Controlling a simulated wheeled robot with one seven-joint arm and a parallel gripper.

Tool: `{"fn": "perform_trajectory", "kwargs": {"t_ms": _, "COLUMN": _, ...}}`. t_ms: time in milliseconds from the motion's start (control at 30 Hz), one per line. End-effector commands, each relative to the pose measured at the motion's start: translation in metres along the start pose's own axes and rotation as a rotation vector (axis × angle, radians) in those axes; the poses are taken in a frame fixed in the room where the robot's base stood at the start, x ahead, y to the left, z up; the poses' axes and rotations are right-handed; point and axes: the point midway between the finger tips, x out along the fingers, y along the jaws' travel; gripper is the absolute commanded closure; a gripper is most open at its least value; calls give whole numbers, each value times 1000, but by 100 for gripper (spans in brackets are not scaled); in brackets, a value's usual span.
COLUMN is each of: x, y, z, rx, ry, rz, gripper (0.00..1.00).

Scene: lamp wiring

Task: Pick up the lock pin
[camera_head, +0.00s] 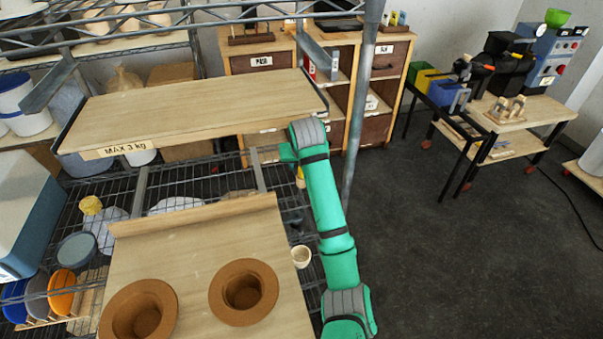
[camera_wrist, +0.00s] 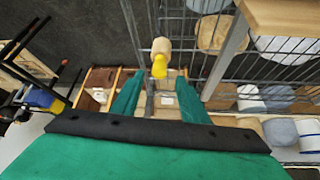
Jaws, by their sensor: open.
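What looks like the lock pin (camera_wrist: 160,58), with a pale rounded head and a yellow part, shows in the wrist view just beyond and between my fingertips. A small yellow piece of it (camera_head: 300,177) shows in the head view beside the shelf post, below the upper board's right end. My gripper (camera_wrist: 158,82) is open, with its two green fingers apart and nothing between them that I can see held. In the head view my gripper (camera_head: 289,153) is mostly hidden behind my own arm at the board's right corner. I cannot tell whether a finger touches the pin.
The upper wooden board (camera_head: 190,105) is marked MAX 3 kg. A metal shelf post (camera_head: 362,100) stands close to my arm. A small cream cup (camera_head: 301,256) is nearby. Open floor (camera_head: 470,260) lies right.

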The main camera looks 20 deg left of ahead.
Motion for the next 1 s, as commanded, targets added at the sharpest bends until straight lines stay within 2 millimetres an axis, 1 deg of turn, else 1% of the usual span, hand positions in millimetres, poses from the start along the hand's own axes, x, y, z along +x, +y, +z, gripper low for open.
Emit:
{"fn": "perform_trajectory", "kwargs": {"t_ms": 333, "x": 43, "y": 1, "z": 2, "rx": 3, "ry": -2, "rz": 3, "gripper": 59}}
{"fn": "perform_trajectory", "kwargs": {"t_ms": 467, "x": 50, "y": 2, "z": 2, "rx": 3, "ry": -1, "rz": 2, "gripper": 59}}
{"fn": "perform_trajectory", "kwargs": {"t_ms": 667, "x": 51, "y": 2, "z": 1, "rx": 3, "ry": 0, "rz": 2, "gripper": 59}}
{"fn": "perform_trajectory", "kwargs": {"t_ms": 700, "x": 51, "y": 2, "z": 2, "rx": 3, "ry": -1, "rz": 2, "gripper": 64}}
{"fn": "perform_trajectory", "kwargs": {"t_ms": 733, "x": 51, "y": 2, "z": 2, "rx": 3, "ry": 0, "rz": 2, "gripper": 71}}
{"fn": "perform_trajectory", "kwargs": {"t_ms": 833, "x": 51, "y": 2, "z": 2, "rx": 3, "ry": -1, "rz": 2, "gripper": 95}}
{"fn": "perform_trajectory", "kwargs": {"t_ms": 867, "x": 51, "y": 2, "z": 2, "rx": 3, "ry": -1, "rz": 2, "gripper": 100}}
{"fn": "perform_trajectory", "kwargs": {"t_ms": 1000, "x": 50, "y": 2, "z": 1, "rx": 3, "ry": 0, "rz": 2, "gripper": 100}}
